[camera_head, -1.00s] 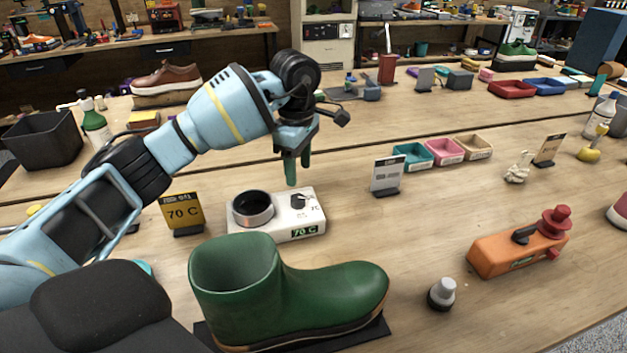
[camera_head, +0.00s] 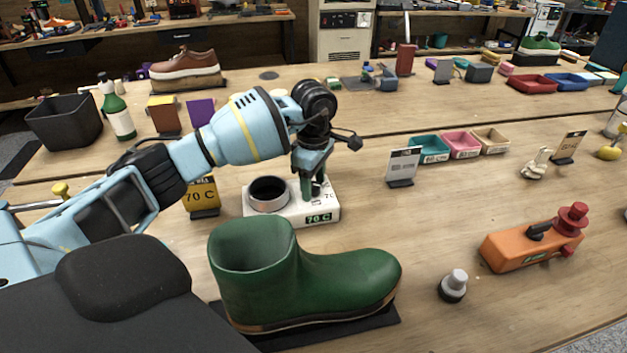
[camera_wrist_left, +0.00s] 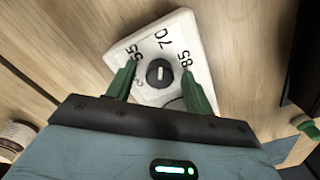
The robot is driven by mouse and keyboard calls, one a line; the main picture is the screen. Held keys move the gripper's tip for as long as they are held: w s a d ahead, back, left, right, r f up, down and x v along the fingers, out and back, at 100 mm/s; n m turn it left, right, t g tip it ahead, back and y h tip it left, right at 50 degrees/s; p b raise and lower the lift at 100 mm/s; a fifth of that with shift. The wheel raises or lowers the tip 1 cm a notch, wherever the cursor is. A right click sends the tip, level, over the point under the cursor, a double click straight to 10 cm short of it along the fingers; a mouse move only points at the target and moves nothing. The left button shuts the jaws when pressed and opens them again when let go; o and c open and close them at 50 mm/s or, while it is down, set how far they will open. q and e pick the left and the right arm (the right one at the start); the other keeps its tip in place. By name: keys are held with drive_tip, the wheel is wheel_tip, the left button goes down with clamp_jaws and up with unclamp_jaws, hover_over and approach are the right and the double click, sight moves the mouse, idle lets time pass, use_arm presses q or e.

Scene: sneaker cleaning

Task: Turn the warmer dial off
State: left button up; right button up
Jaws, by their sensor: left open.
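The white warmer (camera_head: 327,206) sits on the table behind the green boot, with a dark round well in a metal ring (camera_head: 268,193) on its left and a green 70 C display on its front. In the left wrist view its black dial (camera_wrist_left: 159,73) has a white pointer mark, with 55, 70 and 85 printed around it. My left gripper (camera_head: 312,190) points down over the dial. In the left wrist view its green fingers (camera_wrist_left: 160,85) are open, one on each side of the dial. I cannot tell if they touch it. My right gripper is not in view.
A green boot (camera_head: 330,275) on a dark mat stands close in front of the warmer. A yellow 70 C sign (camera_head: 201,194) is left of it, a white sign (camera_head: 402,165) right. An orange device (camera_head: 520,247) stands further right; table between is mostly clear.

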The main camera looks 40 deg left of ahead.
use_arm(q)
drive_tip(key=c, duration=1)
drive_tip(key=shift+o, duration=0.2)
